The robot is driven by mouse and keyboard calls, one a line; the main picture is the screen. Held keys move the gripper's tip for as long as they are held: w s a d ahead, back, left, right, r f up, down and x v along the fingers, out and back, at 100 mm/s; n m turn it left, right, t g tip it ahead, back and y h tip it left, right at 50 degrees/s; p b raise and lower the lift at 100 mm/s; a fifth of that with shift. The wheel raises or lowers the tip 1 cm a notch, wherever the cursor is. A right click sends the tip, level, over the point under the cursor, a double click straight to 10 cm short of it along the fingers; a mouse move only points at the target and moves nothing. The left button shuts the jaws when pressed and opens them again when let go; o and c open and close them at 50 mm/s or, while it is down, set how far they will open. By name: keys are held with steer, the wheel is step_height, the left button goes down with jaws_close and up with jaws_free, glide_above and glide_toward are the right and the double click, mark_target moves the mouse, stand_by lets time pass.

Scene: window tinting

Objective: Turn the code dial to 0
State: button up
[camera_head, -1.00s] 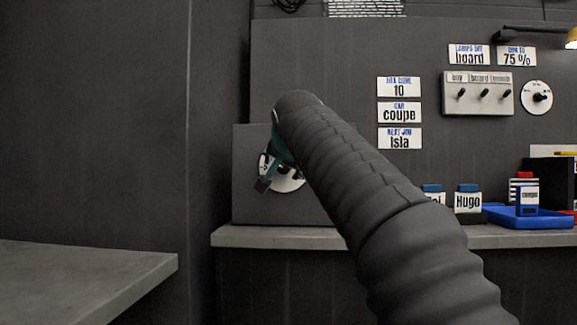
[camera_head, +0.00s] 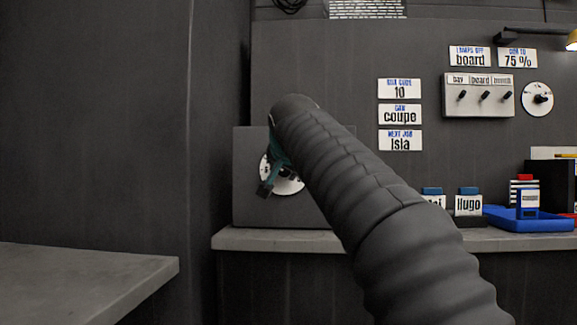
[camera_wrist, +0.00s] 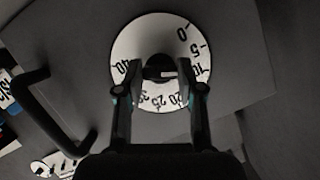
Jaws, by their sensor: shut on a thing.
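The code dial is a white disc (camera_wrist: 146,35) with black numbers on a dark grey box (camera_head: 245,205). In the wrist view, 0 is at its upper right, then 5 and 10 down the right side, 20 and 25 at the bottom and 40 at the left. My gripper (camera_wrist: 161,75) is shut on the dark knob (camera_wrist: 158,63) at the disc's centre. In the head view, my arm hides much of the dial (camera_head: 288,187), and my gripper (camera_head: 268,187) shows only in part.
A dark handle (camera_wrist: 45,110) stands out from the box beside the dial. The box is on a grey shelf (camera_head: 280,239). A "box code 10" sign (camera_head: 399,89) hangs on the wall. Switches (camera_head: 479,95), another dial (camera_head: 537,99) and a blue tray (camera_head: 550,222) are to the right.

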steer(key=n+h+p, duration=0.2)
steer(key=n+p, duration=0.1)
steer(key=p, duration=0.1)
steer(key=shift+a+r, duration=0.15)
steer(key=n+h+p, duration=0.1)
steer(key=n, duration=0.1)
steer(key=n+h+p, duration=0.1)
steer(key=n+h, duration=0.1)
steer(key=shift+a+f, duration=0.15)
steer(key=shift+f, duration=0.05)
steer(key=shift+n, duration=0.3)
stand_by(0.4)
steer(key=o, duration=1.1)
steer(key=shift+o, duration=0.2)
steer(key=v, duration=1.2)
steer(key=shift+w+a, duration=0.15)
steer(key=shift+a, duration=0.05)
